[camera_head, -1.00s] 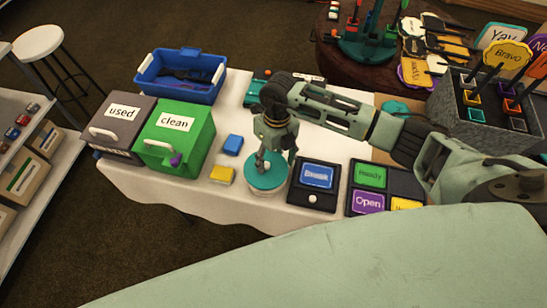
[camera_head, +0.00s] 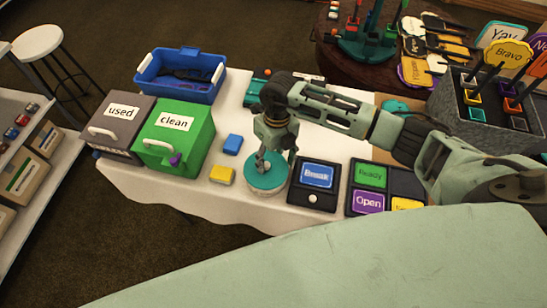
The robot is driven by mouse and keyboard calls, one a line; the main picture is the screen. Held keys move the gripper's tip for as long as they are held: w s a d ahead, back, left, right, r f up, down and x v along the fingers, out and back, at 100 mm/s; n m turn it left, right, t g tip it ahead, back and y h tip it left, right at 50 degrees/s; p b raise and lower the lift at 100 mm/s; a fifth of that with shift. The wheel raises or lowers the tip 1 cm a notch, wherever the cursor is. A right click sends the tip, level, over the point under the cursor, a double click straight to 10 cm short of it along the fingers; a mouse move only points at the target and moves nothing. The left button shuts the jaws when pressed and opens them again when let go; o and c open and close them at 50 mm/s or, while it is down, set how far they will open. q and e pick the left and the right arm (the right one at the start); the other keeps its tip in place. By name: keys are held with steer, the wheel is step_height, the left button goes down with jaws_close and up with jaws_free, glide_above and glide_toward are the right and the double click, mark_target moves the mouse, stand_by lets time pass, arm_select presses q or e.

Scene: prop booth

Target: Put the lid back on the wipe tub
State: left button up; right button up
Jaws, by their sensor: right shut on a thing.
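A round white tub (camera_head: 265,198) stands near the front edge of the white-clothed table. A teal lid (camera_head: 267,180) lies over its top; whether it is fully seated cannot be told from this angle. My right gripper (camera_head: 265,163) points down from above and is shut on the lid's middle, where its fingers hide the part they grip. My left gripper is not in view.
A yellow block (camera_head: 222,175) and a blue block (camera_head: 233,144) lie left of the tub. The green "clean" bin (camera_head: 180,140) and "used" bin (camera_head: 118,128) stand farther left. A dark "Break" sign box (camera_head: 315,185) is close on the right.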

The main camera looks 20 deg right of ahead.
steer(key=shift+c, duration=0.2)
steer(key=o, duration=1.2)
steer(key=shift+o, duration=0.6)
steer(key=o, duration=0.4)
steer(key=shift+r+p, duration=2.45)
steer(key=shift+r, duration=1.1)
steer(key=shift+c, duration=0.4)
